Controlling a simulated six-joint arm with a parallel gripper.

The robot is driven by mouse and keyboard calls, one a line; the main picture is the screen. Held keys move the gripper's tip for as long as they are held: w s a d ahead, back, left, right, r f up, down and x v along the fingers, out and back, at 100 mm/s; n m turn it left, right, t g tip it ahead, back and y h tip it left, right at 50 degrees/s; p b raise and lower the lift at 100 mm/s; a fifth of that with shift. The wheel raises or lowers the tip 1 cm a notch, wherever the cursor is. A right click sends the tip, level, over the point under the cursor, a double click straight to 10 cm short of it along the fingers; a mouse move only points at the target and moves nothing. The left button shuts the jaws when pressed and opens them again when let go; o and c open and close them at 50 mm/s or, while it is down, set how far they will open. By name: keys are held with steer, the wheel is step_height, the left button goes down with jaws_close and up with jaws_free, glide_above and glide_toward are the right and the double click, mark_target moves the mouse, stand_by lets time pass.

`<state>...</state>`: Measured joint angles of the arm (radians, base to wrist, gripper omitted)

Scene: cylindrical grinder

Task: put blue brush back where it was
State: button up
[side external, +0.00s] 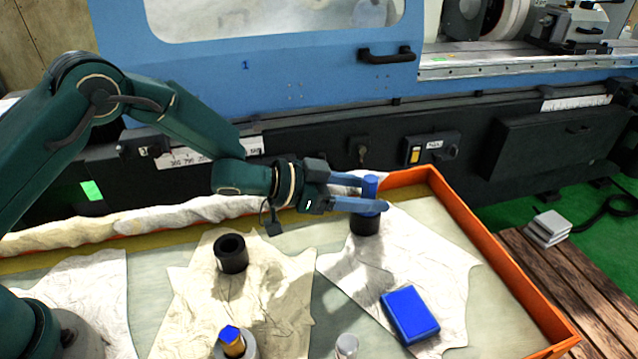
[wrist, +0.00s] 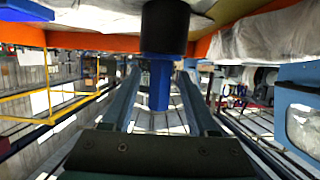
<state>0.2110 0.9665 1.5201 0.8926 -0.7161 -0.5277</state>
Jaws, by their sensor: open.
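The blue brush (side external: 370,187) stands upright in a black round holder (side external: 366,224) near the tray's back right corner. Only its blue handle shows above the holder. My gripper (side external: 373,194) is open, with one finger on each side of the handle. In the wrist view the picture is upside down: the handle (wrist: 160,88) lies between the two fingers, with a gap showing on both sides. The black holder (wrist: 165,28) is beyond the fingertips. The brush's lower end is hidden in the holder.
An empty black ring-shaped holder (side external: 231,254) stands on a crumpled cloth. A blue box (side external: 410,315) lies at the front right. A blue-topped piece (side external: 231,340) and a small metal cylinder (side external: 347,346) are at the front. The orange tray rim (side external: 500,262) bounds the right side.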

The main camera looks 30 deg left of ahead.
steer(key=s+a+r+n+y, duration=0.2)
steer(key=s+a+r+y, duration=0.15)
steer(key=a, duration=0.25)
steer(key=s+a+r+n+t+y, duration=0.1)
steer(key=s+a+r+n+y, duration=0.2)
steer(key=a, duration=0.4)
steer(key=s+a+r+n+y, duration=0.1)
steer(key=s+a+r+y, duration=0.25)
steer(key=a+r, duration=0.2)
steer(key=s+f+n+g, duration=0.1)
steer(key=s+n+g, duration=0.2)
steer(key=s, duration=1.5)
steer(key=shift+s+a+f+g, duration=0.2)
steer(key=shift+a+f+g, duration=0.1)
steer(key=shift+g, duration=0.8)
